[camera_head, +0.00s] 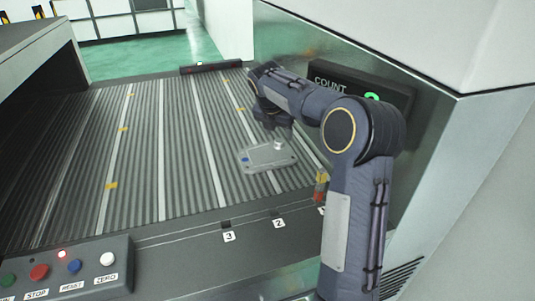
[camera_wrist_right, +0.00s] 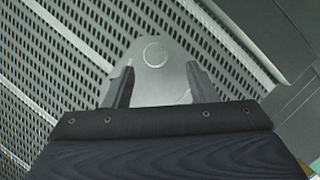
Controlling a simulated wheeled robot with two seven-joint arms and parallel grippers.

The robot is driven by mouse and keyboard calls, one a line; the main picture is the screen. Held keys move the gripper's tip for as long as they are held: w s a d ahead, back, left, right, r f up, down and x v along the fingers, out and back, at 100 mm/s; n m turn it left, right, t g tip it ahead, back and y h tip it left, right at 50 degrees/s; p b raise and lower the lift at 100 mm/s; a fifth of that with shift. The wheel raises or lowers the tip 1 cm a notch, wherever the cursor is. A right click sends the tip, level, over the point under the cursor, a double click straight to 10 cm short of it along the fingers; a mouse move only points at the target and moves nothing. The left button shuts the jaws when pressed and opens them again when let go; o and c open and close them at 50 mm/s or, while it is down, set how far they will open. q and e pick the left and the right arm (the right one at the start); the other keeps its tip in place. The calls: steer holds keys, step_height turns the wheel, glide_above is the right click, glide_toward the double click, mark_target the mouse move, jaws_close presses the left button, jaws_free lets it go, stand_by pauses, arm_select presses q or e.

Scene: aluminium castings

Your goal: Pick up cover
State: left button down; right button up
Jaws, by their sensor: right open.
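The cover (camera_head: 268,157), a flat light-grey metal casting with a round boss and a small blue mark, lies on the ribbed conveyor near its right side. My right gripper (camera_head: 279,128) is above the cover's far edge. In the right wrist view the cover (camera_wrist_right: 153,52) shows its rounded end and a round disc on it, between the two open fingers (camera_wrist_right: 158,82) of my right gripper. I cannot tell whether the fingers touch it. My left gripper is not in view.
The conveyor (camera_head: 85,180) is otherwise clear, with small yellow marks. A control box with buttons (camera_head: 70,272) stands at the front left. A count display (camera_head: 355,88) on the metal wall is partly hidden by my right arm. Numbered labels (camera_head: 229,237) mark the front edge.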

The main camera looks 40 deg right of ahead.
mark_target(279, 141)
steer(key=x, duration=0.3)
steer(key=p+x, duration=0.1)
steer(key=x, duration=0.1)
steer(key=shift+w+a, duration=0.1)
steer(key=shift+w, duration=0.25)
steer(key=shift+r, duration=0.1)
jaws_close()
